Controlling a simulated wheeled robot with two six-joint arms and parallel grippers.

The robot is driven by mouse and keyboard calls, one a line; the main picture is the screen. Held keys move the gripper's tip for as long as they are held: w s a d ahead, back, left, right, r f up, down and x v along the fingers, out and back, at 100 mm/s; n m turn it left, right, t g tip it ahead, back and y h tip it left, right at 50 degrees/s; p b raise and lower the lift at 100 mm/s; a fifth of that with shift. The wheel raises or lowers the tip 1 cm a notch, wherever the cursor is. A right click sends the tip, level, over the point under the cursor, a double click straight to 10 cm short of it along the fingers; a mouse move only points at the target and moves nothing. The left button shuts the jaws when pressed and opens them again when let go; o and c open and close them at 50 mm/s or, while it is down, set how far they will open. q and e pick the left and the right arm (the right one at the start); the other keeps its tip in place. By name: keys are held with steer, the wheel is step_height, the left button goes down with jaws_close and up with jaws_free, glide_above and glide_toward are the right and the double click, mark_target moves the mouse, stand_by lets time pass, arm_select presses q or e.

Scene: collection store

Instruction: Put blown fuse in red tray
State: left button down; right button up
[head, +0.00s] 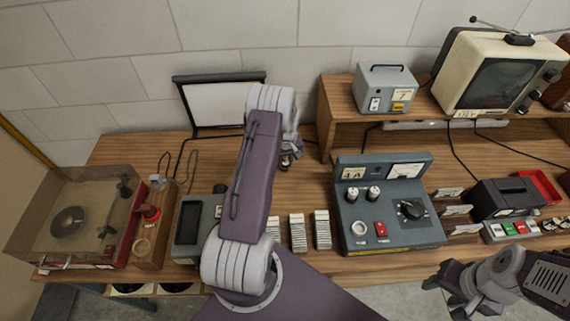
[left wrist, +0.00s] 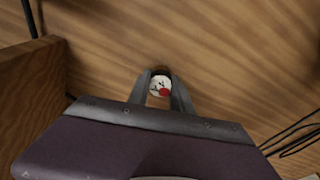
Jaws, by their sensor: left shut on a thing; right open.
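My left gripper (head: 287,160) hangs over the back middle of the wooden bench, left of the raised shelf. In the left wrist view its fingers (left wrist: 160,95) are shut on a small round piece, the fuse (left wrist: 157,84), with a pale end face and a red spot. In the head view the fuse is mostly hidden by the gripper. The red tray (head: 546,184) shows at the far right, partly behind a dark box. My right gripper (head: 445,287) is open and empty near the front edge, at lower right, far from the fuse.
A grey tester (head: 392,225) with dials stands right of my left arm. A dark box (head: 503,198) and a button panel (head: 512,229) stand before the red tray. A raised shelf (head: 440,112) holds a television. A turntable (head: 75,218) is at left.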

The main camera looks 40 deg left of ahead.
arm_select(q)
step_height(320, 180, up, 3)
steer(key=shift+f+b, duration=0.1)
steer(key=shift+b, duration=0.35)
steer(key=w+d+r+b, duration=0.1)
steer(key=d+r+b, duration=0.1)
steer(key=d+r, duration=0.5)
steer(key=d, duration=0.4)
steer(key=shift+w+d+r, duration=0.25)
steer(key=shift+w, duration=0.15)
steer(key=shift+d, duration=0.1)
